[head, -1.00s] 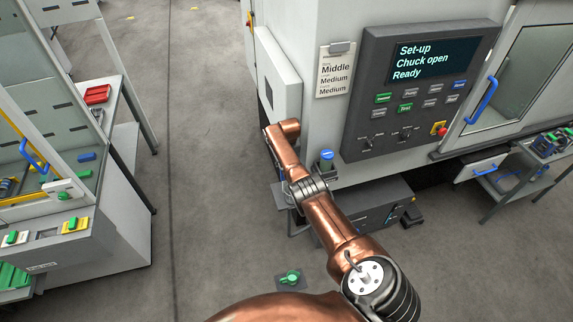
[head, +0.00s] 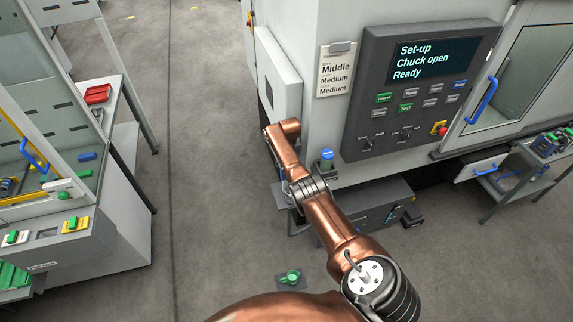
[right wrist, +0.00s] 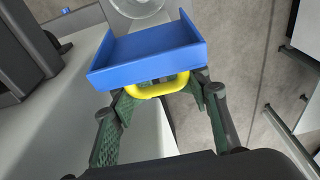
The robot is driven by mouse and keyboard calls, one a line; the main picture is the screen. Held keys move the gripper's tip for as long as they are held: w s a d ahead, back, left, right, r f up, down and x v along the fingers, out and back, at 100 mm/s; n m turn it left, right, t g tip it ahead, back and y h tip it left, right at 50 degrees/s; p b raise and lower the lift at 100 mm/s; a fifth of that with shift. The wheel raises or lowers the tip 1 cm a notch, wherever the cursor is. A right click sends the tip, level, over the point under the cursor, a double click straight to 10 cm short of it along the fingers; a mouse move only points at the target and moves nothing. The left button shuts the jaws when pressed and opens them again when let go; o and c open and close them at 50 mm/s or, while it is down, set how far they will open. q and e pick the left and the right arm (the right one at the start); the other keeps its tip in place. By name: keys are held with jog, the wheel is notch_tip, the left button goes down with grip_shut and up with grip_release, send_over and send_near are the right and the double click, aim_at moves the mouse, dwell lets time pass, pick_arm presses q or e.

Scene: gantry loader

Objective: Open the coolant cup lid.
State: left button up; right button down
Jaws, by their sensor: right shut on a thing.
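In the right wrist view, a blue box-shaped part with raised edges (right wrist: 146,52), seemingly the coolant cup lid, carries a yellow loop handle (right wrist: 158,87). My right gripper (right wrist: 160,92) is shut on this handle, its dark green pads on either side. A clear round cup-like thing (right wrist: 140,6) shows beyond the blue part, cut off by the top edge. I cannot tell whether the lid touches it. In the head view my copper right arm reaches beside the machine's left corner and its gripper is hidden. My left gripper is not in view.
The grey machine's control panel (head: 419,90) reads "Chuck open, Ready". A small blue-topped container (head: 327,159) stands below it, close to my right arm. A grey cabinet (head: 372,212) is beneath. A workbench (head: 95,240) stands at left, with open floor (head: 205,150) between.

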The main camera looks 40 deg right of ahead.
jog(key=c, duration=1.8)
grip_release()
jog(key=shift+w+d+r, duration=0.2)
jog(key=shift+d+r, duration=0.05)
jog(key=shift+r, duration=0.15)
jog(key=shift+w+d+r, duration=0.2)
jog(key=shift+r, duration=0.2)
jog(key=o, duration=0.3)
jog(key=shift+s+a, duration=0.1)
jog(key=shift+s, duration=0.05)
jog(key=shift+o, duration=0.9)
jog(key=shift+s, duration=0.15)
notch_tip(320, 180, up, 11)
jog(key=s+a, duration=0.1)
jog(key=s, duration=0.1)
jog(key=shift+r, duration=0.15)
